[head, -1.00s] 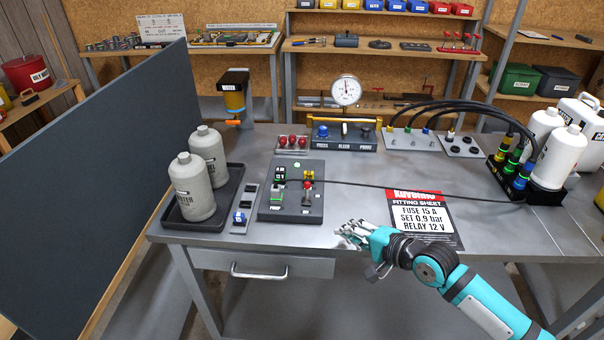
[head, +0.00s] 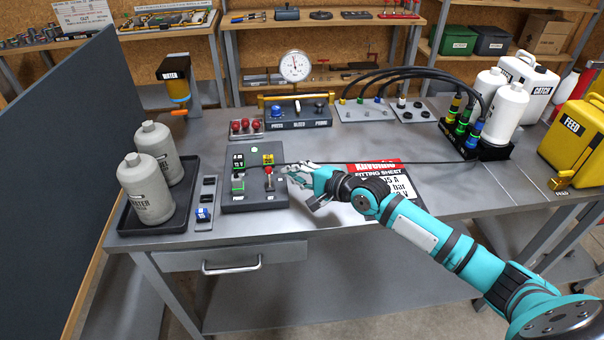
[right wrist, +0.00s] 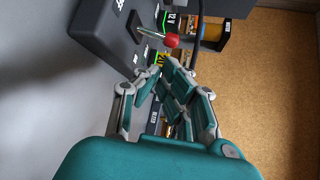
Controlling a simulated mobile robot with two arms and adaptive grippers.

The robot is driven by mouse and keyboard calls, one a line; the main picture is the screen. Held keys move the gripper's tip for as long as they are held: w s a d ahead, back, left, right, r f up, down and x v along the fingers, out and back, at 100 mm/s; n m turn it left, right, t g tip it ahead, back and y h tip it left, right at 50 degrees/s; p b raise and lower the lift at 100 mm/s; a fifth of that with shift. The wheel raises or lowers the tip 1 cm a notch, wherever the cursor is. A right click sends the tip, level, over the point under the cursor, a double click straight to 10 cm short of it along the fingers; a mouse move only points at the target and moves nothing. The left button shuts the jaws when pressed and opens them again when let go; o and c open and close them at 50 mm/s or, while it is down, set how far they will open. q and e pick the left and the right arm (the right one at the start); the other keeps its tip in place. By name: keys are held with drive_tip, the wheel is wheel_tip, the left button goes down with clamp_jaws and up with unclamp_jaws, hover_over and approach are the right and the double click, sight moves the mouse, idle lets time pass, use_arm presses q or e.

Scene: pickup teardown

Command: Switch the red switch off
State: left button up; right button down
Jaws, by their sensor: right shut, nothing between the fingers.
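The red switch is a metal lever with a red knob (head: 268,170) on the right side of a dark control panel (head: 240,205). Its knob also shows in the right wrist view (right wrist: 172,40), just beyond my fingers. A yellow label sits behind the lever. A green display and a green part are on the panel's left half. My right gripper (head: 289,171) is shut and empty, just right of the lever. It also shows in the right wrist view (right wrist: 172,72). A small gap seems to lie between fingers and knob. My left gripper is not in view.
A tray (head: 125,225) with two grey bottles stands left of the panel. A black cable crosses the panel and bench. A fitting sheet (head: 375,170) lies partly under my arm.

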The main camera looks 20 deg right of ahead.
sight(280, 178)
drive_tip(key=x, duration=0.4)
drive_tip(key=shift+w, duration=0.15)
drive_tip(key=shift+w+a, duration=0.2)
drive_tip(key=shift+w+a+f, duration=0.1)
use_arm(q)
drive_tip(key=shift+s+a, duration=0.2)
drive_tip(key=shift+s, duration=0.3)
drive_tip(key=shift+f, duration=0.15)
